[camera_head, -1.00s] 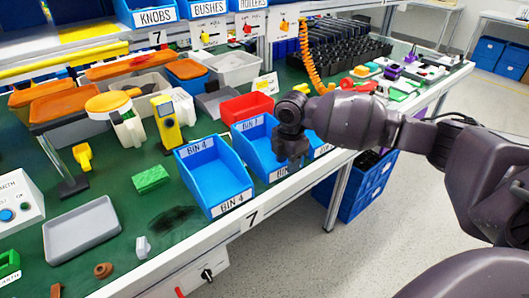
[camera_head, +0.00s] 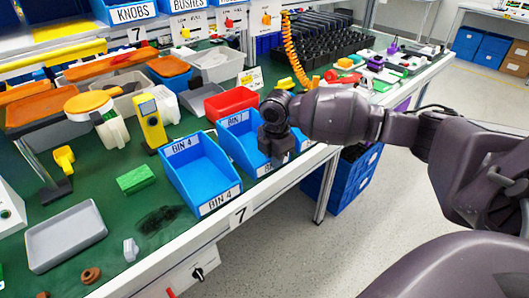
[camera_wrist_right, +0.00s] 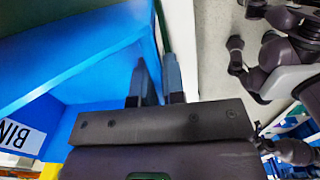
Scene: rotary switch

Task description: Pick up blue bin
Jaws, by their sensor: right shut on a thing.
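A blue bin (camera_head: 236,143) with a white label, its number hard to read, stands on the green bench top near the front edge. My right gripper (camera_head: 277,158) is at its front right side and hides part of it. In the right wrist view, the two fingers (camera_wrist_right: 153,88) straddle a wall of the blue bin (camera_wrist_right: 75,70), one finger inside and one outside. The gripper is shut on that wall. A second blue bin (camera_head: 205,178), labelled BIN 4, stands just left of it. My left gripper is not in view.
A red bin (camera_head: 231,102) stands right behind the held bin. A blue crate (camera_head: 345,190) is below the bench. Open floor (camera_head: 300,250) lies in front.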

